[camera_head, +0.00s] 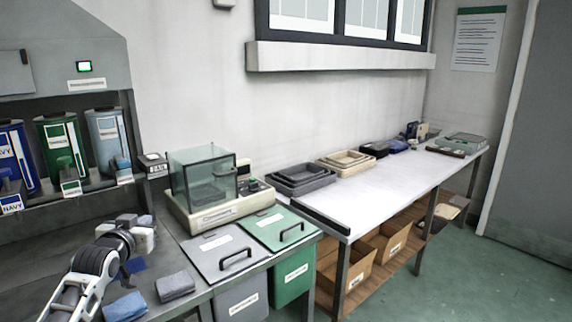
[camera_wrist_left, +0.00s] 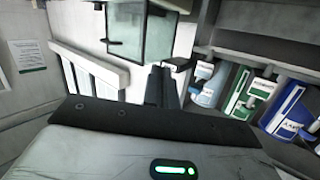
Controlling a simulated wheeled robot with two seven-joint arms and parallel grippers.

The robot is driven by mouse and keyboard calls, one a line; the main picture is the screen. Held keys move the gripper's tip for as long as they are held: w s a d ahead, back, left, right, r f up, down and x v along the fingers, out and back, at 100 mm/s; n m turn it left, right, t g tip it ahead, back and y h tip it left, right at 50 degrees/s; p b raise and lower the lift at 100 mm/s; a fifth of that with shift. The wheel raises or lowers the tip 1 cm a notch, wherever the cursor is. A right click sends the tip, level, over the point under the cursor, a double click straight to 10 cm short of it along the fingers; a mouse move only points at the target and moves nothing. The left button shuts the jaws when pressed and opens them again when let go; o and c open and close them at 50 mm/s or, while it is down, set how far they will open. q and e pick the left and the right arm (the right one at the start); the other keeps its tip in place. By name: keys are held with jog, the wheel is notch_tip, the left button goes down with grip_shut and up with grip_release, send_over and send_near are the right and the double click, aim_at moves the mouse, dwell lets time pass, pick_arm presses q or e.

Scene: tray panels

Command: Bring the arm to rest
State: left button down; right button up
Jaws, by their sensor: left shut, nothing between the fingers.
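My left arm comes in at the lower left of the head view. My right gripper is in neither view.
A blue cloth (camera_head: 125,306) and a grey cloth (camera_head: 175,285) lie on the bench. The glass box (camera_head: 203,175) stands behind the grey lid (camera_head: 220,254) and green lid (camera_head: 276,227). Dispensers (camera_head: 62,148) line the left. The white table (camera_head: 375,185) has a clear middle.

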pick_arm(q)
jog(key=s+d+f+m, duration=0.1)
jog(key=s+f, duration=0.1)
jog(key=f, duration=0.1)
jog(key=s+d+f+m, duration=0.1)
jog(key=s+d+f, duration=0.1)
jog(key=f, duration=0.1)
jog(key=s+d+f, duration=0.1)
jog(key=s+f, duration=0.1)
jog(key=f, duration=0.1)
jog(key=shift+s+d+f+m+h, duration=0.15)
jog(key=shift+s+f+m+h, duration=0.15)
jog(key=shift+m, duration=0.1)
jog(key=s+d+f+g+h, duration=0.1)
jog(key=s+d+f, duration=0.3)
jog(key=s, duration=0.6)
jog(key=s+d+f+g+h, duration=0.1)
jog(key=s+d+f+g, duration=0.2)
jog(key=s+d+f, duration=0.2)
jog(key=s+d+f+n+g, duration=0.1)
jog(key=s+d+f, duration=0.3)
jog(key=s+f, duration=0.5)
jog(key=s+g, duration=0.1)
jog(key=s, duration=0.7)
jog(key=shift+d+h, duration=0.25)
jog(key=shift+h, duration=0.15)
jog(key=shift+s, duration=0.1)
